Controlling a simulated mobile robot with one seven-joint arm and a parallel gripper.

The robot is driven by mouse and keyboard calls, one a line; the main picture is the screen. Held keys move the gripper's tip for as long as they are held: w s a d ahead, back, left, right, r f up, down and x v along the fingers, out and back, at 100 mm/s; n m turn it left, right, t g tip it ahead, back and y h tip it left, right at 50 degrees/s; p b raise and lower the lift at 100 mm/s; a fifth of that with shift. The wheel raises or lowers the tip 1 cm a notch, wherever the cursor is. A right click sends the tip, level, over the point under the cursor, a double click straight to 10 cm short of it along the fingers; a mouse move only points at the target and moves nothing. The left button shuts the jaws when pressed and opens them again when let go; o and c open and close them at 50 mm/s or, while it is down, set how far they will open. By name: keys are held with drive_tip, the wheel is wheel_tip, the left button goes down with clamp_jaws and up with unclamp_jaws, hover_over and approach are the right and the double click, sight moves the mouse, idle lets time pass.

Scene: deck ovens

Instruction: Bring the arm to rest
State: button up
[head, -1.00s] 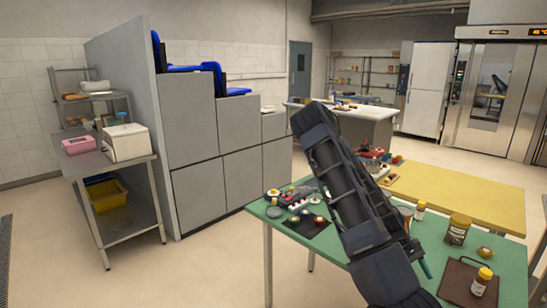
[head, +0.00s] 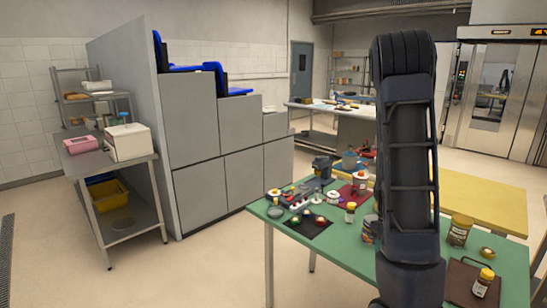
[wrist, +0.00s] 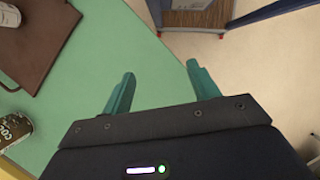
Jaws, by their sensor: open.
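My arm (head: 405,150) stands nearly upright in the head view, bent over at the top, in front of the green table (head: 350,258). My gripper (wrist: 160,88) shows in the wrist view with its two teal fingers apart and nothing between them. It is above the edge of the green table, with floor showing beyond. In the head view I cannot make out the gripper; the arm hides part of the table.
A brown board (head: 466,282) with a jar (head: 482,281) and a brown tin (head: 458,230) stand right of the arm. Several small items and a dark mat (head: 308,231) lie left of it. A yellow table (head: 485,200) adjoins behind. Open floor (head: 200,275) lies left.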

drive_tip(key=s+a+r+m+t, duration=0.1)
drive_tip(key=s+a+r+t, duration=0.1)
drive_tip(key=r, duration=0.7)
drive_tip(key=s+a+r+t, duration=0.3)
drive_tip(key=s+a+r, duration=0.1)
drive_tip(key=r, duration=0.4)
drive_tip(key=s+a+r+m+t, duration=0.1)
drive_tip(key=s+a+r+t, duration=0.2)
drive_tip(key=r, duration=0.6)
drive_tip(key=a, duration=0.2)
drive_tip(key=shift+s+a+r+m+y, duration=0.3)
drive_tip(key=shift+s+y, duration=0.05)
drive_tip(key=shift+y, duration=0.05)
drive_tip(key=shift+o, duration=0.4)
drive_tip(key=shift+s+a+r+t, duration=0.3)
drive_tip(key=shift+s+r+t, duration=0.1)
drive_tip(key=shift+s, duration=0.1)
